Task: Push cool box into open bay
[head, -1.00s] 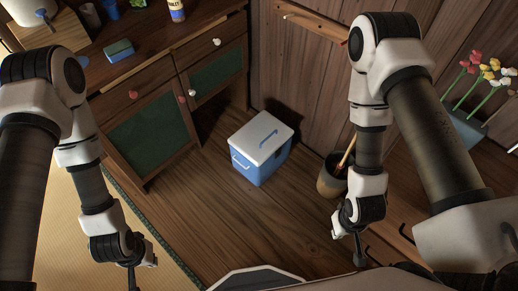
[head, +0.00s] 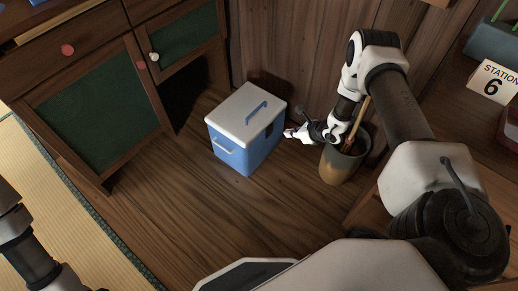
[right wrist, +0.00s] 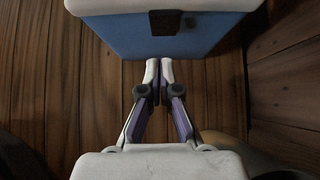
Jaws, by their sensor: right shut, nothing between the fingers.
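The cool box (head: 230,150), blue with a white lid and a blue lid handle, stands upright on the wooden floor. A dark open bay (head: 188,92) shows in the cabinet, left of the box and beside the green-panelled door. My right gripper (head: 290,133) is shut and empty, low at the box's right side. In the right wrist view its fingertips (right wrist: 160,68) point at the blue side of the box (right wrist: 120,38), which has a dark patch. The tips are very close to it; I cannot tell if they touch. My left gripper is out of view.
A pot (head: 342,165) with sticks in it stands right of the box, right by my right wrist. The wooden wall (head: 300,50) is behind the box. The floor (head: 190,200) in front of the box is clear. A Station 6 sign (head: 491,82) stands at right.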

